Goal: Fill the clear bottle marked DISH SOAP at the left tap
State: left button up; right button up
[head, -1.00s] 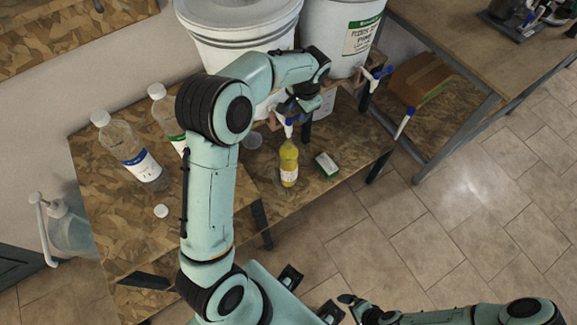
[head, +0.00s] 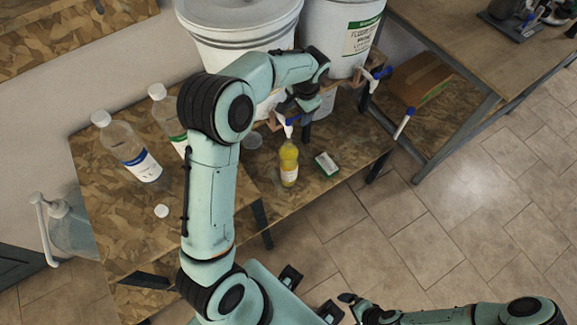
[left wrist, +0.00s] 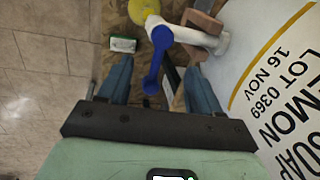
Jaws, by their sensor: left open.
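A bottle of yellow liquid (head: 289,165) stands upright under the left tap (head: 289,128) on the lower shelf; its yellow top also shows in the left wrist view (left wrist: 143,9). The yellow reaches about its shoulder; its small white label is unreadable. The left tap comes from a white drum (head: 240,35) whose wrist-view label shows "EMON", "SOAP" and "LOT 0369". My left gripper (head: 297,104) is at this tap. In the left wrist view my left gripper (left wrist: 160,90) is open, with the blue tap lever (left wrist: 154,62) between its fingers. My right gripper (head: 352,303) hangs low right; its jaws are unclear.
A blue-label clear bottle (head: 128,152) and a green-label one (head: 165,112) stand left on the bench, near a white cap (head: 161,211).

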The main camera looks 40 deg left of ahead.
pick_arm(q)
jog(key=shift+d+r+p, duration=0.15)
jog(key=shift+r+p, duration=0.45)
jog(key=shift+r, duration=0.55)
jog(key=shift+d+r+p, duration=0.15)
jog(key=shift+r+p, duration=0.4)
jog(key=shift+r, duration=0.55)
pick_arm(e)
jog(key=w+r, duration=0.1)
jog(key=r, duration=0.1)
jog(key=shift+w+r, duration=0.4)
pick_arm(q)
notch_tip(320, 180, up, 13)
jog(key=d+p, duration=0.1)
jog(key=d, duration=0.1)
jog(key=shift+s+d, duration=0.3)
pick_arm(e)
jog(key=shift+w+r, duration=0.75)
jog(key=shift+r, duration=0.15)
